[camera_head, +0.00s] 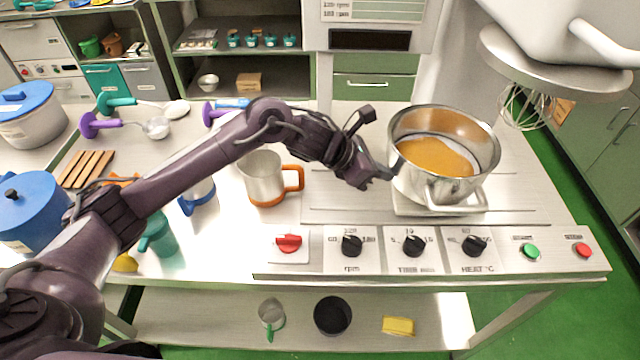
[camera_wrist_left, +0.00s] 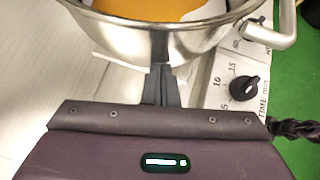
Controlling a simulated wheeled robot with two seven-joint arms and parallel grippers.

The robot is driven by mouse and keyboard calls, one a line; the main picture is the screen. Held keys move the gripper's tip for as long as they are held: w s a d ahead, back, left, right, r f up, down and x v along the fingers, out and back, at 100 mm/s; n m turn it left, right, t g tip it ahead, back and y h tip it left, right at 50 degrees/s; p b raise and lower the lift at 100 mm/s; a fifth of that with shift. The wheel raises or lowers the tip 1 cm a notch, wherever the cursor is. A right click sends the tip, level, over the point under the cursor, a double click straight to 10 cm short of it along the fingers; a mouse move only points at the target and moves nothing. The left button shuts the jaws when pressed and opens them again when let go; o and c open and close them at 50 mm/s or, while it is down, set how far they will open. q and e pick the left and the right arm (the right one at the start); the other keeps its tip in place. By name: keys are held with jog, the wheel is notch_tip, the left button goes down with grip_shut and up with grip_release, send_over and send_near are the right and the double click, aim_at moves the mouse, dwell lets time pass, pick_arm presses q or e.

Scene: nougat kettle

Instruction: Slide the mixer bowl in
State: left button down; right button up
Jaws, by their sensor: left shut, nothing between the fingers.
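The mixer bowl (camera_head: 410,184) is a shiny steel pot with a loop handle at its front, holding orange-brown liquid. It stands upright on a pale square plate (camera_head: 440,208) on the steel worktop, to the left of and below the mixer head (camera_head: 560,60) with its wire whisk (camera_head: 528,108). My left gripper (camera_head: 386,176) is shut and empty, its fingertips at the bowl's left side. In the left wrist view the shut fingers (camera_wrist_left: 161,84) point at the bowl wall (camera_wrist_left: 150,42); whether they touch it I cannot tell. My right gripper is not in view.
A steel mug with an orange handle (camera_head: 262,180) stands left of the bowl, below my left arm. The control panel with knobs (camera_head: 412,246) runs along the front edge. Blue-lidded pots (camera_head: 36,212), ladles and a wooden rack (camera_head: 86,169) crowd the left side.

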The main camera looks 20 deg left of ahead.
pick_arm(q)
jog(key=w+d+b, duration=0.1)
jog(key=d+b, duration=0.1)
jog(key=d, duration=0.2)
jog(key=w+d+b, duration=0.1)
jog(key=d, duration=0.3)
jog(key=w+d+b, duration=0.2)
jog(key=d, duration=0.3)
jog(key=shift+w+b, duration=0.1)
jog(key=shift+b, duration=0.2)
jog(key=shift+d, duration=0.15)
jog(key=shift+r, duration=0.15)
